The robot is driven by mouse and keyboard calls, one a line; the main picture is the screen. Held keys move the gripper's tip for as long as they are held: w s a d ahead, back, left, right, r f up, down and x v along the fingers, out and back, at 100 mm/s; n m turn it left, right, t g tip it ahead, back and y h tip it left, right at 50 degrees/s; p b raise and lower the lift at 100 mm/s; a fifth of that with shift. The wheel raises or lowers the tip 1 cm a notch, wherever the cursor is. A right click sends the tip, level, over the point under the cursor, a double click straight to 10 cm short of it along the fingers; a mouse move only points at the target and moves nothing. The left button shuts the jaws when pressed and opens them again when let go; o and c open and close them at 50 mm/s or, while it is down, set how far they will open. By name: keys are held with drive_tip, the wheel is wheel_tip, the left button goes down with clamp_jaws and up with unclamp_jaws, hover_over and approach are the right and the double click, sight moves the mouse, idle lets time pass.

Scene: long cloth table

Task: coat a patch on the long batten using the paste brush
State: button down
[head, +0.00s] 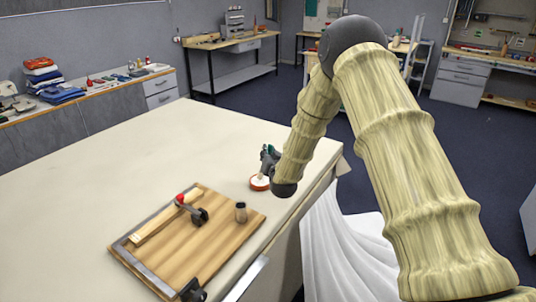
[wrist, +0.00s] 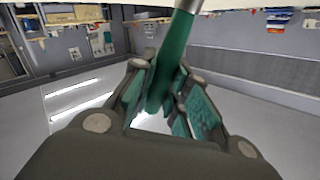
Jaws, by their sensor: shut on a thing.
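The paste brush (wrist: 175,48) has a green handle, and my gripper (wrist: 160,90) is shut on it in the wrist view. In the head view my gripper (head: 268,158) hangs over a small red-rimmed dish of white paste (head: 259,183) near the table's right edge. The brush's pale lower end points down at the dish; I cannot tell whether it touches the paste. The long batten (head: 152,226), a pale wooden strip, lies on a wooden board (head: 200,250) to the left of the dish and nearer. The brush's tip is out of the wrist view.
A black clamp (head: 197,214) with a red knob sits over the batten's far end. The cream table (head: 150,150) beyond is clear.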

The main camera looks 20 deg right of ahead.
drive_tip(key=shift+f+b, duration=0.4)
drive_tip(key=shift+f, duration=0.15)
idle(1.1)
drive_tip(key=shift+r, duration=0.15)
drive_tip(key=shift+r+p, duration=1.15)
drive_tip(key=shift+r, duration=2.25)
drive_tip(key=shift+f, duration=0.1)
